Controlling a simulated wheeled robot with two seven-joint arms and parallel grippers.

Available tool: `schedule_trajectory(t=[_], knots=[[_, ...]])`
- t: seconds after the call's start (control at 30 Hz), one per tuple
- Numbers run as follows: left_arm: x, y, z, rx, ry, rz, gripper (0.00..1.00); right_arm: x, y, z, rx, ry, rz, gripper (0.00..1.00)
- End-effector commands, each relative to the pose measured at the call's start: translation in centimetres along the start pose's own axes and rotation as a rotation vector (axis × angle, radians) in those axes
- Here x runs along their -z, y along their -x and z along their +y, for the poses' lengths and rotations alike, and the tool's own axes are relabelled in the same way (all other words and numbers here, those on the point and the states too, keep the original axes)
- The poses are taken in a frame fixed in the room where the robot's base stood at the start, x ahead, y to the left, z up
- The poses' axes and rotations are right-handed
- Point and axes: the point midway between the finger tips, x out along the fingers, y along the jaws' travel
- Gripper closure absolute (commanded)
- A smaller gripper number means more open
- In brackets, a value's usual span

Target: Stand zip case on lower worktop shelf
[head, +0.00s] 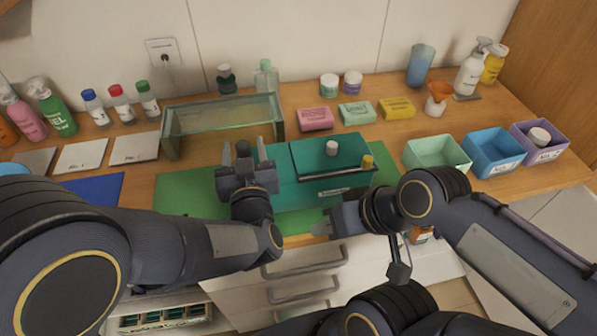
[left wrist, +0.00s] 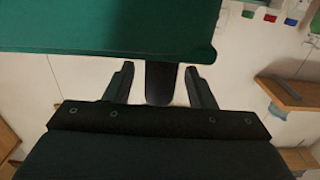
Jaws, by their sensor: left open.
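A teal, flat-topped case-like box (head: 325,165) sits on the green mat (head: 185,200); I cannot tell for sure whether it is the zip case. My left gripper (head: 243,150) is open at its left side, fingers pointing toward the back. In the left wrist view a flat teal panel (left wrist: 110,25) fills the top, and a dark upright piece (left wrist: 161,84) shows between the open fingers (left wrist: 160,88), apart from both. My right gripper (head: 325,225) is by the box's front edge; its jaw gap is unclear. A low glass shelf (head: 222,112) stands behind the left gripper.
Pink, green and yellow blocks (head: 357,113) lie behind the box. Green, blue and purple bins (head: 492,155) stand at the right. Several bottles (head: 92,105) and pale flat tiles (head: 80,156) are at the left. Drawers (head: 300,270) are below the front edge.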

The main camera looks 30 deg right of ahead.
Motion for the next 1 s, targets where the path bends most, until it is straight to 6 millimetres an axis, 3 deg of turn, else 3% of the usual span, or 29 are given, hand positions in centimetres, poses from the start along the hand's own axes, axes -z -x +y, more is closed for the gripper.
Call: schedule_trajectory(t=[0.13,0.53,1.0], knots=[[-0.03,0.03,0.0,0.0,0.0,0.0,0.5,-0.02,-0.04,0.02,0.0,0.0,0.0,0.68],[-0.01,0.06,0.01,0.0,0.001,0.0,1.0,-0.02,-0.03,0.01,0.0,0.0,0.0,0.68],[0.27,-0.01,-0.02,0.0,0.003,0.003,1.0,0.03,0.08,-0.04,0.0,0.0,0.0,0.68]])
